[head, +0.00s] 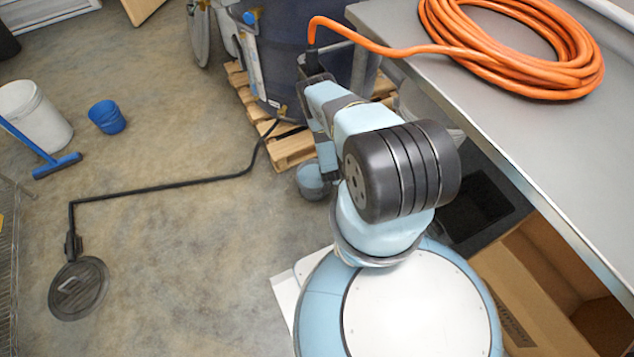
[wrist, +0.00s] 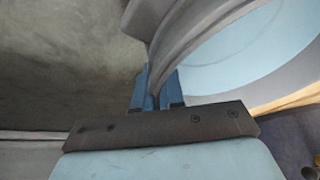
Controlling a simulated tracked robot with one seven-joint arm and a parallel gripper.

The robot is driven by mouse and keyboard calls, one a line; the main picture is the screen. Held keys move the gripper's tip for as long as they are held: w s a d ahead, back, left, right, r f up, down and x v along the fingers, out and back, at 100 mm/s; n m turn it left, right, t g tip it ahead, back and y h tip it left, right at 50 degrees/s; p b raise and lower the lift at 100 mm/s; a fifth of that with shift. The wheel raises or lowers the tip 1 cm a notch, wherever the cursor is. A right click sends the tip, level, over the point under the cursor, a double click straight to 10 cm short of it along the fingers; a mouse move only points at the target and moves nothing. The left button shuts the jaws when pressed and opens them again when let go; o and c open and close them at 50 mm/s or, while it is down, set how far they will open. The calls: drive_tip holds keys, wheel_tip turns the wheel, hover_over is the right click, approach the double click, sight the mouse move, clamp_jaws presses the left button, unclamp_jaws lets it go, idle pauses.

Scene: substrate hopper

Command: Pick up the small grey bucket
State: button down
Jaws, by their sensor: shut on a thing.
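The small grey bucket (head: 311,183) shows low beside the pallet, partly hidden by my arm. In the wrist view its curved grey wall and rim (wrist: 185,38) fill the upper middle, with a pale blue inside to the right. My gripper (wrist: 157,92) has its blue fingers shut on the bucket's wall at the rim. In the head view my fingers are hidden behind my arm. I cannot tell whether the bucket touches the floor.
A dark drum (head: 300,50) stands on a wooden pallet (head: 288,150) just behind. A steel bench (head: 500,110) with an orange hose (head: 510,50) is at right. A white bucket (head: 38,115), blue bucket (head: 107,117) and squeegee (head: 57,165) are at left.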

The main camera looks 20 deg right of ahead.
drive_tip(key=shift+w, duration=0.2)
drive_tip(key=shift+r, duration=0.2)
